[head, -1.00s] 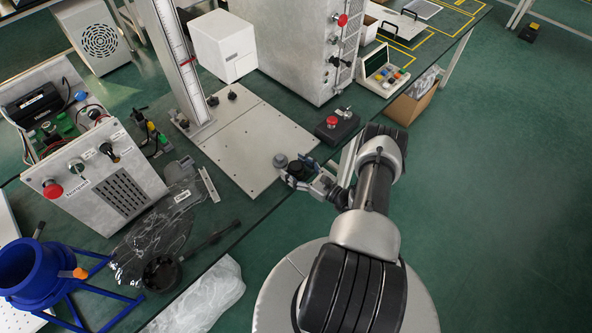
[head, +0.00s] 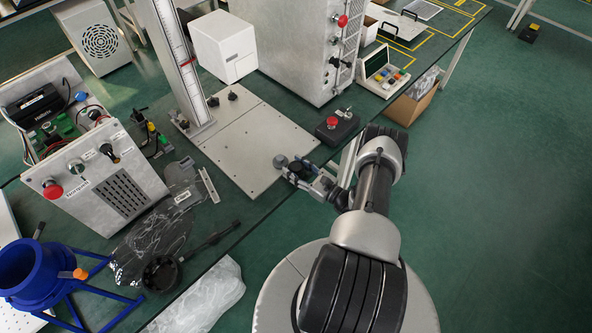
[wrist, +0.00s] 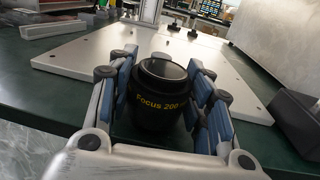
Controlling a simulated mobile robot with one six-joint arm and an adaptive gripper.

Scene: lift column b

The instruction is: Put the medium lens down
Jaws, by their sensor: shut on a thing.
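The medium lens (wrist: 156,97) is a short black cylinder with yellow lettering reading "Focus 200". In the wrist view it stands upright between the blue-padded fingers of my gripper (wrist: 160,100), which is shut on it. In the head view my gripper (head: 305,172) is at the front edge of the green bench, by the near right corner of the metal base plate, and largely hides the lens. I cannot tell whether the lens bottom touches the bench.
The metal base plate (head: 250,150) with a tall scale column (head: 182,65) lies just beyond. A black box with a red button (head: 337,126) stands to the right. A black round part with a long handle (head: 162,272) lies at the front left.

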